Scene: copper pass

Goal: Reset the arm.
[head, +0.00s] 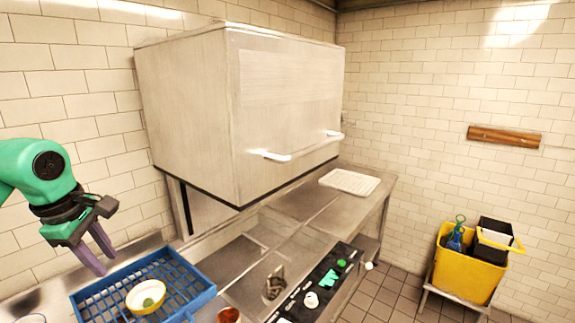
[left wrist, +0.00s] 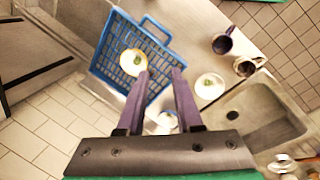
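My left gripper (head: 100,262) is in the air at the left of the head view, above and behind the blue rack (head: 204,299). Its two purple fingers point down. In the left wrist view the fingers (left wrist: 160,74) stand apart with nothing between them, so it is open and empty. A yellow-rimmed bowl (head: 133,298) with something green in it sits in the rack. The bowl (left wrist: 126,63) and the rack (left wrist: 104,44) also show past the fingertips in the left wrist view. My right gripper is not in view.
A large steel hood machine (head: 185,100) stands right of my left arm. A dark mug (left wrist: 222,42), another mug (left wrist: 245,67), a whitish dish (left wrist: 210,87) and a sink (left wrist: 262,118) lie beside the rack. A yellow bucket (head: 465,273) stands far right. Air around the gripper looks free.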

